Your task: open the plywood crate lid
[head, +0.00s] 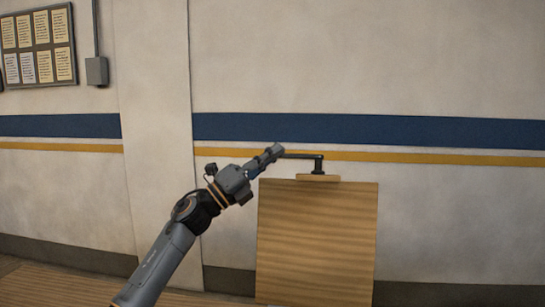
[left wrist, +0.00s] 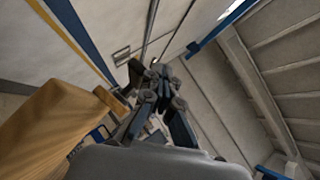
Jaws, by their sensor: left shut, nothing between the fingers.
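The plywood crate (head: 317,245) shows as an upright wooden panel right of centre in the head view; I cannot tell which part is its lid. A small wooden block (head: 330,178) sits at its top edge and carries a dark bent handle (head: 318,163) that reaches left. My left gripper (head: 276,150) is shut and empty, above the crate's top left corner. Its tip is by the handle's left end; I cannot tell if they touch. In the left wrist view, wood (left wrist: 50,125) is left of the shut fingers (left wrist: 152,72). My right gripper is not in view.
A pale wall (head: 380,60) with blue and yellow stripes stands behind the crate. A notice board (head: 38,47) and a grey box (head: 96,71) hang at upper left. The floor (head: 60,285) at lower left looks clear.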

